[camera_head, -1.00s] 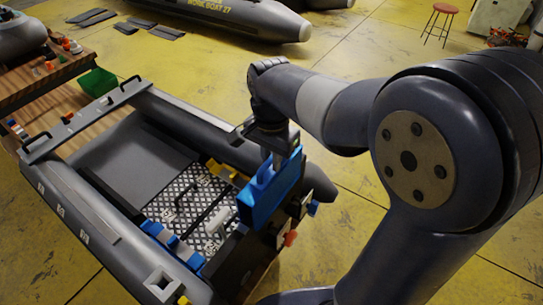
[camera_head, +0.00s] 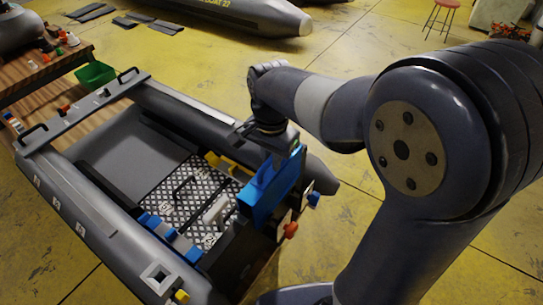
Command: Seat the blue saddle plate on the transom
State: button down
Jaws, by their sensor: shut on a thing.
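The blue saddle plate (camera_head: 268,195) hangs upright below my gripper (camera_head: 275,150), which is shut on its upper part. The fingertips are mostly hidden by the plate and the wrist. The black transom (camera_head: 238,262) is the upright board across the near end of the grey inflatable boat. In the head view the plate overlaps the transom's right part. I cannot tell whether it touches the transom's top edge or is just above it.
A diamond-pattern floor plate (camera_head: 178,190) with a handle lies inside the boat, beside blue blocks (camera_head: 170,235). Grey tubes (camera_head: 95,240) flank it. A grey bench (camera_head: 88,112) crosses the boat. A wooden table (camera_head: 45,75) and green bin (camera_head: 95,75) stand at upper left.

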aim_at(272, 173)
jog(key=shift+f+b, duration=0.7)
jog(key=shift+f, duration=0.4)
jog(key=shift+f+b, duration=0.9)
jog(key=shift+f, duration=0.5)
dwell(0.4)
jog(key=c, duration=1.3)
grip_release()
notch_tip(272, 173, up, 11)
jog(key=shift+f, duration=0.1)
